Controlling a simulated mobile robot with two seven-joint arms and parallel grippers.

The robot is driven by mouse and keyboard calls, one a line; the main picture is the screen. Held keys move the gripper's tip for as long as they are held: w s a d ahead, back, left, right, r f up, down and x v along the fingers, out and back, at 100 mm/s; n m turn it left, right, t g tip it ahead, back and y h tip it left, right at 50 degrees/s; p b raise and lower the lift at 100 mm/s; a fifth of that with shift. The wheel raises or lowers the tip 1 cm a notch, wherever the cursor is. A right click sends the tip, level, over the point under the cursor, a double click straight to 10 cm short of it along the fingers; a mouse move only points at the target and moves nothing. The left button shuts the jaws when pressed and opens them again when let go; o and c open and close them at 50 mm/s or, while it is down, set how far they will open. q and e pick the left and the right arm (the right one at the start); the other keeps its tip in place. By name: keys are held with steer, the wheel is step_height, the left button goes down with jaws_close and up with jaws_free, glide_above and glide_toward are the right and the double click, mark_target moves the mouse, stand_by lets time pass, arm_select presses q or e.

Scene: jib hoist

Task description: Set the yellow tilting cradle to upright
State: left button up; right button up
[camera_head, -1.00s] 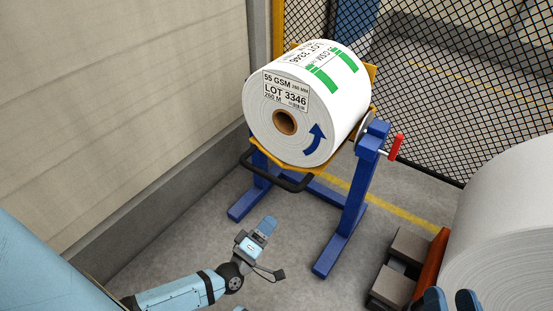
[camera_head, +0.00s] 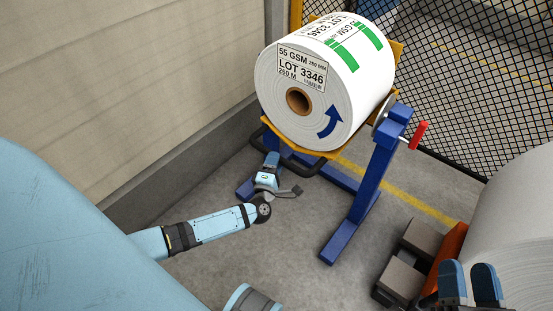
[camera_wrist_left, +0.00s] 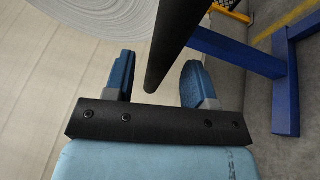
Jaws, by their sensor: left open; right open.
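The yellow cradle (camera_head: 328,154) sits in a blue stand (camera_head: 362,190) and carries a white paper roll (camera_head: 328,90), whose cored end faces me, tipped upward. A black bar handle (camera_head: 300,171) runs along the cradle's near lower edge. My left gripper (camera_head: 272,160) is open at the handle's left part. In the left wrist view the black handle (camera_wrist_left: 178,45) runs between the two spread blue fingers (camera_wrist_left: 158,76); contact cannot be told. My right gripper (camera_head: 471,272) is open and empty at the lower right, away from the cradle.
A red crank handle (camera_head: 418,135) sticks out from the stand's right side. A wall (camera_head: 130,90) stands at left and a mesh fence (camera_head: 460,80) behind. A large roll (camera_head: 520,220) and grey blocks (camera_head: 408,255) are at right. Bare floor lies in front.

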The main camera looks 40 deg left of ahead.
arm_select(q)
steer(key=shift+x, duration=0.95)
steer(key=shift+w+a+r, duration=0.1)
steer(key=shift+w, duration=0.15)
arm_select(e)
steer(key=shift+f, duration=0.65)
steer(key=shift+w, duration=0.1)
arm_select(q)
jaws_close()
steer(key=shift+r, duration=0.1)
